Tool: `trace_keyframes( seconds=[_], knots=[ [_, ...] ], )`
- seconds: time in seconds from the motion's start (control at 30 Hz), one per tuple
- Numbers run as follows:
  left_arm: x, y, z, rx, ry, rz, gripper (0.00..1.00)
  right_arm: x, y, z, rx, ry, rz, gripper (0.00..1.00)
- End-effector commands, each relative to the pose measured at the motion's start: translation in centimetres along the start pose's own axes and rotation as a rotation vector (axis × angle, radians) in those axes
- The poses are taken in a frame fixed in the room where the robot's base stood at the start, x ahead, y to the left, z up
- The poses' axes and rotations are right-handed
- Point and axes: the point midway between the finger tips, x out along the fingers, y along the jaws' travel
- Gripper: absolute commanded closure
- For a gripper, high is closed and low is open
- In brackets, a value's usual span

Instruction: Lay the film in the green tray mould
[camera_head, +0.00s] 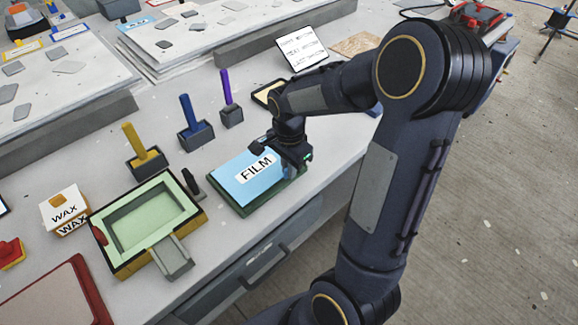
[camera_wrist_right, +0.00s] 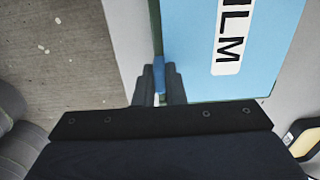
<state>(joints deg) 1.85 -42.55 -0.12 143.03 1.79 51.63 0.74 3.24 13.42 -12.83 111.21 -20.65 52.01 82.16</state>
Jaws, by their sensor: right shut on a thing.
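The film (camera_head: 233,185) is a light blue sheet with a white FILM label. It lies flat on a dark green base (camera_head: 243,212) near the table's front edge. My right gripper (camera_head: 291,165) is at the film's right end, and in the right wrist view its fingers (camera_wrist_right: 159,83) are shut on a blue tab at the film's edge. The film also shows in the right wrist view (camera_wrist_right: 188,55). The green tray mould (camera_head: 130,232) has a pale green hollow and stands to the left of the film. It looks empty. My left gripper is out of view.
A grey block (camera_head: 172,257) stands at the mould's front side, and a small dark-handled tool (camera_head: 190,182) is at its back right. Blue (camera_head: 196,135), yellow (camera_head: 146,160) and purple (camera_head: 231,113) handled tools stand in holders behind.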

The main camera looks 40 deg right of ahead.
Motion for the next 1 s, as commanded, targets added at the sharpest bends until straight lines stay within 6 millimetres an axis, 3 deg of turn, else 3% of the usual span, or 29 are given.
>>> trace_keyframes(
  seconds=[0.47, 1.0],
  knots=[
    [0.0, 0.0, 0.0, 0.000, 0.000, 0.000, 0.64, 0.1, 0.0, 0.0, 0.000, 0.000, 0.000, 1.00],
    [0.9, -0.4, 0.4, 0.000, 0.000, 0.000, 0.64, 1.5, 0.0, 0.0, 0.000, 0.000, 0.001, 1.00]
  ],
)
